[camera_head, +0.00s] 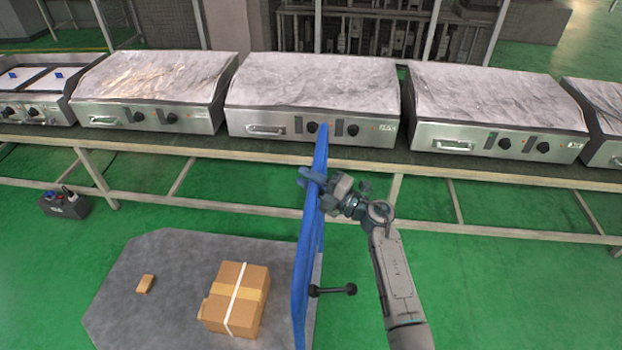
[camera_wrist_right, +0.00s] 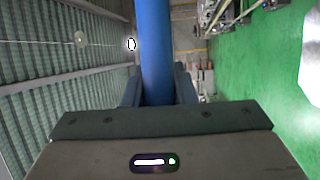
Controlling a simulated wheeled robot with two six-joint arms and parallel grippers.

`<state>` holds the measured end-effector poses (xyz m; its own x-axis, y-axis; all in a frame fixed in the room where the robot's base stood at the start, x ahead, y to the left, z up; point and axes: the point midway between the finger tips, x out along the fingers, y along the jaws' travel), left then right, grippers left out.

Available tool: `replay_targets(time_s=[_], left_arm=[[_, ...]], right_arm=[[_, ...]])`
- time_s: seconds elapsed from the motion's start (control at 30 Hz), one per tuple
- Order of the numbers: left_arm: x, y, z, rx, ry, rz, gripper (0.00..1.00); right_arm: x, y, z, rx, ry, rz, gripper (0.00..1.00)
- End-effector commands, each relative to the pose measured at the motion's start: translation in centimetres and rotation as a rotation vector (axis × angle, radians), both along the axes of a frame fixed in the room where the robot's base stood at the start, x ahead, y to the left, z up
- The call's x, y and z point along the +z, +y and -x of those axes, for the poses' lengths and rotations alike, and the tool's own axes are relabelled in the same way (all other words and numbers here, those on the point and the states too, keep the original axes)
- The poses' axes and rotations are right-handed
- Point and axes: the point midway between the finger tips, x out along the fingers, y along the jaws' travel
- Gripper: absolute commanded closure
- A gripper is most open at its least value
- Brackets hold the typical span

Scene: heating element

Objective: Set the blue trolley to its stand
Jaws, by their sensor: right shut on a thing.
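The blue trolley has a grey flat deck (camera_head: 150,310) and an upright blue handle frame (camera_head: 305,250) at the deck's right end. My right gripper (camera_head: 316,180) is shut on the upper part of the blue handle. In the right wrist view the blue handle bar (camera_wrist_right: 155,50) runs between the two fingers of my right gripper (camera_wrist_right: 158,88). A cardboard box (camera_head: 238,298) with a white strap and a small brown block (camera_head: 145,284) lie on the deck. I cannot make out a stand for the trolley. My left gripper is not in view.
A long workbench (camera_head: 190,148) carries several steel griddles (camera_head: 312,95) behind the trolley. A dark toolbox (camera_head: 65,205) stands on the floor at left. A black bar with round ends (camera_head: 333,290) is beside the handle. Green floor (camera_head: 500,290) is clear at right.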

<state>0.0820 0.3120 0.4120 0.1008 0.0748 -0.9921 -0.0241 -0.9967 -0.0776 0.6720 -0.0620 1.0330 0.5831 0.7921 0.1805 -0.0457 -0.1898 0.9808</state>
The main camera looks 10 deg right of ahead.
Motion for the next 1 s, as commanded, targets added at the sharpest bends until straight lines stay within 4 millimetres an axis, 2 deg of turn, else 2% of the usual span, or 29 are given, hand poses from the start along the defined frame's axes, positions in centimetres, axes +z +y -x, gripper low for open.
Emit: replay_targets(time_s=[0.13,0.17,0.23,0.27,0.53,0.67,1.0], left_arm=[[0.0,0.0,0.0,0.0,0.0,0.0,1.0],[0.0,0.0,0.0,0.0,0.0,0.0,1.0],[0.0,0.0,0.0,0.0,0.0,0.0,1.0],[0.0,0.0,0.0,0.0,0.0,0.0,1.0],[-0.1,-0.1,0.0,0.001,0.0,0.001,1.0],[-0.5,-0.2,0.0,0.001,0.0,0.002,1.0],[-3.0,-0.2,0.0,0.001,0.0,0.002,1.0]], right_arm=[[-0.2,-0.1,0.0,-0.002,0.002,0.002,1.0],[-0.2,-0.1,0.0,-0.002,0.002,0.002,0.72],[-0.2,-0.1,0.0,-0.002,0.002,0.002,0.58],[-0.2,-0.1,0.0,-0.002,0.002,0.002,0.54],[-0.1,-0.1,0.0,-0.001,0.001,0.001,0.54],[-0.5,-0.9,0.6,-0.002,0.002,0.002,0.54],[-1.9,-6.1,4.4,-0.002,0.0,0.005,0.54]])
